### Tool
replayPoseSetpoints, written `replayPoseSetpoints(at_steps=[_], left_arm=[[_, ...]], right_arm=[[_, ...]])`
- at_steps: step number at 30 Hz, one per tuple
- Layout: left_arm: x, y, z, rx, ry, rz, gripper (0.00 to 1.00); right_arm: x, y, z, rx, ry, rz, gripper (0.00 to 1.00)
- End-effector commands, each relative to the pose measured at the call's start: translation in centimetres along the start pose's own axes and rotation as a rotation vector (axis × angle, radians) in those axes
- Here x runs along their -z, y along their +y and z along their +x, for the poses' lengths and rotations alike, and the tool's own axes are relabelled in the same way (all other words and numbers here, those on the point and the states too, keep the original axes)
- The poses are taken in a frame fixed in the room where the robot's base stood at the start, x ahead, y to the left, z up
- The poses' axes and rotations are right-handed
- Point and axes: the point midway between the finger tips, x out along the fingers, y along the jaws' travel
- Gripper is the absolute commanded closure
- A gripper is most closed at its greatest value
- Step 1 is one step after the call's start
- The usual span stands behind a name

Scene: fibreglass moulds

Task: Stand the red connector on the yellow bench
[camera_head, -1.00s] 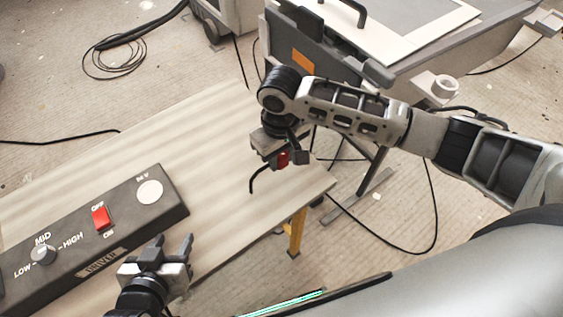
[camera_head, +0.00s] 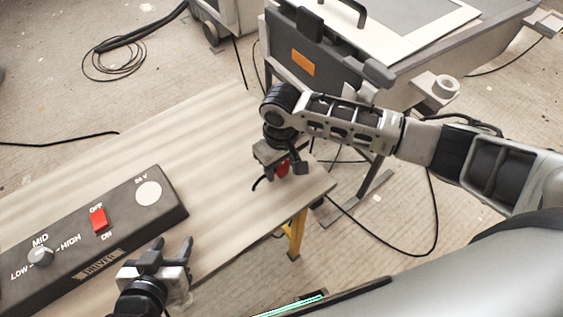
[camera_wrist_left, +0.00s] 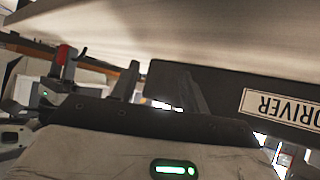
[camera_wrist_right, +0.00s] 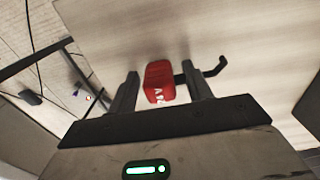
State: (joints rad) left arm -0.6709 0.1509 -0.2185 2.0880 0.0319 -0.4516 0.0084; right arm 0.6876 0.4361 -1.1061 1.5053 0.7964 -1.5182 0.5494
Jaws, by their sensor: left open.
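The red connector (camera_head: 283,169) is at the near right end of the bench (camera_head: 200,120), which has a pale wooden top and a yellow leg. My right gripper (camera_head: 280,163) is above and around it. In the right wrist view the red connector (camera_wrist_right: 160,82) sits between the two fingers with a gap on each side, its black cable bending off to the right. It looks upright on or very close to the bench top; its underside is hidden. My left gripper (camera_head: 172,243) is open and empty by the bench's near edge.
A black driver box (camera_head: 95,240) with a red switch and a knob lies on the bench's left part. A grey machine (camera_head: 330,60) stands behind the right end. Black cables lie on the floor. The bench middle is clear.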

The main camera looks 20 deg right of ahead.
Motion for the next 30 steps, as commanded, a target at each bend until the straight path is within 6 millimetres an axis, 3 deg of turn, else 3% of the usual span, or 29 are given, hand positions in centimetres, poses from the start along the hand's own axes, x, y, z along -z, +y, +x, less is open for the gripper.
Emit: replayPoseSetpoints(at_steps=[8, 18, 24, 30], left_arm=[[0.1, 0.0, -0.1, 0.001, -0.001, -0.003, 0.55], [0.2, 0.0, -0.4, 0.007, -0.014, 0.005, 0.55], [0.4, -0.1, -0.4, 0.009, -0.013, 0.009, 0.55], [0.2, -0.1, -0.3, 0.009, -0.017, 0.012, 0.55]], right_arm=[[0.1, 0.0, -1.3, 0.000, 0.003, -0.001, 0.50], [0.1, 0.0, -8.3, 0.000, 0.003, -0.001, 0.50], [0.1, 0.0, -11.3, 0.001, 0.002, -0.001, 0.50], [0.0, -1.0, -11.4, 0.034, 0.023, -0.010, 0.50]])
